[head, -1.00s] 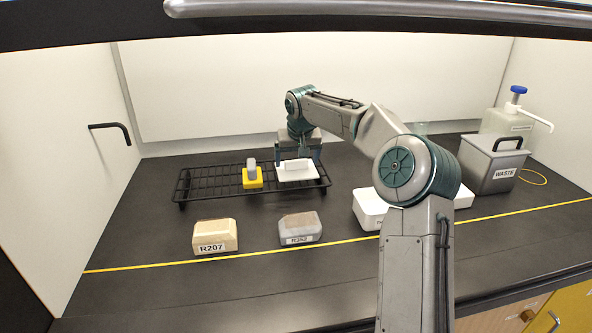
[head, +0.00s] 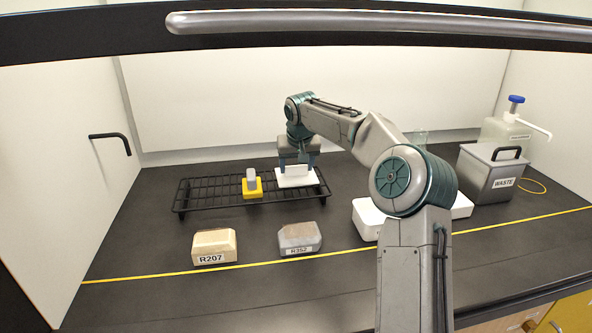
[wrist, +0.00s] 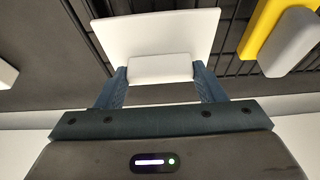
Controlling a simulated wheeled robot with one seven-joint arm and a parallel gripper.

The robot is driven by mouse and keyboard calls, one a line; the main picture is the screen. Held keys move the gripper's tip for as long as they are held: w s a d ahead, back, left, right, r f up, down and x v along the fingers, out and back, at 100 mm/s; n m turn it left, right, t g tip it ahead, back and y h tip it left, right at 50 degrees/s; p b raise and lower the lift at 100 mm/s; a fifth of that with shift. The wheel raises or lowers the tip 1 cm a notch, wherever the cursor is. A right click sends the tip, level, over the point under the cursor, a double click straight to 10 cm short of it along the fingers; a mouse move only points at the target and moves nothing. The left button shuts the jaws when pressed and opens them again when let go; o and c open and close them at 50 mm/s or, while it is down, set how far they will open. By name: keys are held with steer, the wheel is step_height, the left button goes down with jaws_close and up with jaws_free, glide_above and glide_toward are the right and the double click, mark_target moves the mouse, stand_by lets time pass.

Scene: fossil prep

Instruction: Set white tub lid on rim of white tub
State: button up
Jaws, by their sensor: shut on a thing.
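The white tub lid (head: 297,183) is a flat white plate with a block-shaped white handle. It is at the right end of the black wire rack; I cannot tell whether it rests on the wires or is just above them. My gripper (head: 297,164) points down over it with its fingers shut on the handle's two sides. In the wrist view the handle (wrist: 160,68) sits between the blue fingers, with the lid plate (wrist: 158,32) beyond. A white tub (head: 366,219) stands at right on the bench, partly hidden behind my arm.
A yellow lid (head: 252,190) with a grey handle lies on the rack (head: 215,202), left of the white lid. Blocks R207 (head: 214,245) and R352 (head: 299,240) stand in front. Another white piece (head: 462,206) shows right of my arm, before the waste bin (head: 488,178).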

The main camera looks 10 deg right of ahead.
mark_target(298, 167)
steer(key=r, duration=0.3)
steer(key=shift+s+d+r, duration=0.1)
steer(key=shift+d+r, duration=0.05)
steer(key=shift+d, duration=0.1)
steer(key=s+d+r, duration=0.5)
steer(key=d+r, duration=0.1)
steer(key=d, duration=0.3)
steer(key=shift+s+d+r, duration=0.15)
steer(key=shift+s+d, duration=0.1)
steer(key=shift+d, duration=0.05)
